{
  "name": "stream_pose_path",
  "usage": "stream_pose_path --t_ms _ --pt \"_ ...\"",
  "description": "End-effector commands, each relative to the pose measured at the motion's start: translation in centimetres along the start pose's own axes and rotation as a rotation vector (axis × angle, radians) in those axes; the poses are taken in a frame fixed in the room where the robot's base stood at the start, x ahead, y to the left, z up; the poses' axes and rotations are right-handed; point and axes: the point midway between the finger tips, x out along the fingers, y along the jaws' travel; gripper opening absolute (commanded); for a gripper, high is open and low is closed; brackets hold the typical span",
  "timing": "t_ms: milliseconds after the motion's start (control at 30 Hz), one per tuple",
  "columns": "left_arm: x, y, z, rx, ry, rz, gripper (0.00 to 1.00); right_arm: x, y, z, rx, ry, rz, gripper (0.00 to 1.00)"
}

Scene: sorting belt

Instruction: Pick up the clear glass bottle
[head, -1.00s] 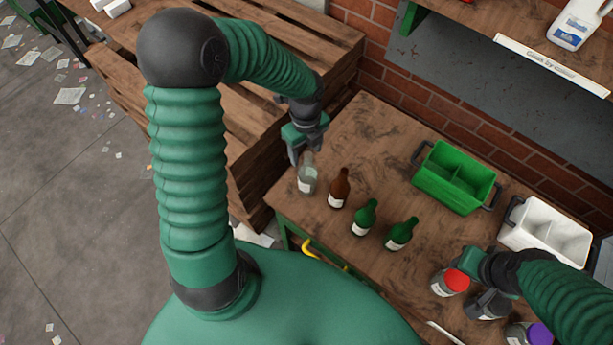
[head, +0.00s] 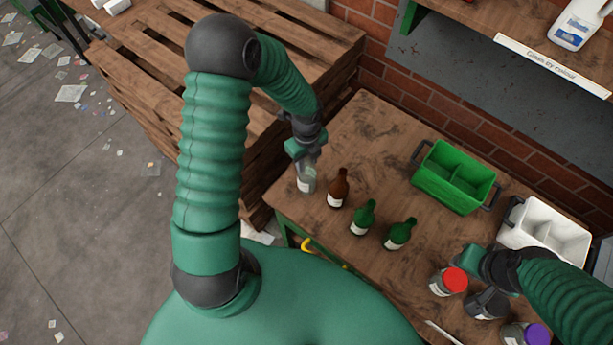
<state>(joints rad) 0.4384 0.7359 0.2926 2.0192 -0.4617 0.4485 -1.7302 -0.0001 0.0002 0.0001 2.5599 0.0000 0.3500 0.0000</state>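The clear glass bottle (head: 306,182) stands upright at the left edge of the wooden table, with a white label low on it. My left gripper (head: 303,163) is at the bottle's neck from above, its fingers partly covering the top. Whether the fingers are closed on the neck cannot be seen. My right gripper (head: 466,262) is at the lower right, close to the jar with the red lid (head: 449,281). Its fingers are too hidden to tell their state.
A brown bottle (head: 338,189) and two green bottles (head: 363,217) (head: 399,234) stand in a row to the right. A green crate (head: 455,177) and a white crate (head: 545,236) sit behind. A purple-lidded jar (head: 536,334) is at the lower right. Wooden pallets (head: 150,110) stand left.

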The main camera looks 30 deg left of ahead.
Motion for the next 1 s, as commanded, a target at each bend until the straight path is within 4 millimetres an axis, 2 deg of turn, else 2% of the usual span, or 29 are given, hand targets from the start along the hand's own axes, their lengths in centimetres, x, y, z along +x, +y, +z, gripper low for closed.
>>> stream_pose_path --t_ms 33,200,1000 --pt "-0.02 -0.01 -0.02 0.0 0.0 0.0 0.19 0.0 0.0 0.0 0.0 0.0 0.0 0.36" --pt "-0.02 -0.07 -0.03 0.0 0.0 0.0 0.0 -0.01 0.01 0.0 0.0 0.0 0.0 0.36" --pt "-0.03 -0.05 0.0 0.0 0.0 0.0 0.0 -0.01 0.01 0.0 0.0 0.0 0.0 0.36"
